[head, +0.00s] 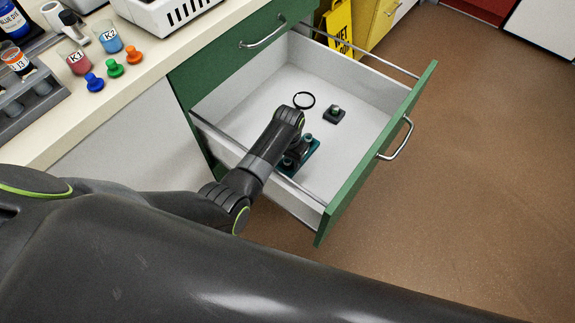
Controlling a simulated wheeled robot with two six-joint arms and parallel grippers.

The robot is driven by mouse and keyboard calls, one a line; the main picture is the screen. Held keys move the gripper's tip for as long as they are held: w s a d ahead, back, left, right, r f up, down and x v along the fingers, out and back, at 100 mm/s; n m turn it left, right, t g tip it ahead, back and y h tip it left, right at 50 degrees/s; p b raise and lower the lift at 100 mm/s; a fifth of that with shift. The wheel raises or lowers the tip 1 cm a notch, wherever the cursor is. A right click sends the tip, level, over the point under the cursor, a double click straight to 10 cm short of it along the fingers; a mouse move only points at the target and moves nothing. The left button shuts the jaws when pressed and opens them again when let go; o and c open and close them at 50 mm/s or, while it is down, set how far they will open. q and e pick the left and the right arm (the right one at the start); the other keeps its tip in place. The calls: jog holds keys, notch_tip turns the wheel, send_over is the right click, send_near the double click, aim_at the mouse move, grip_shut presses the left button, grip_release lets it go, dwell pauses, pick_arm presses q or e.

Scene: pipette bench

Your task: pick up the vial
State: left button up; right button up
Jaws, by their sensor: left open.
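A small vial-like piece with a pale greenish top (335,109) stands upright in a square black holder (334,117) on the floor of the open drawer. It is small, so I cannot make out its details. My left gripper (298,150) is inside the drawer, lower left of the black holder and apart from it. It is open, and my own wrist hides part of it. Dark teal parts (308,157) show around the gripper, and I cannot tell them clearly apart from it. My right gripper is not in view.
The green-fronted drawer (375,165) is pulled out, with pale walls around its floor. Blue (94,82), green (115,68) and orange (133,54) pegs stand on the bench beside beakers. The drawer floor's far part is clear.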

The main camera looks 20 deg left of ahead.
pick_arm(q)
jog(key=shift+f, duration=0.1)
grip_shut()
dwell(0.3)
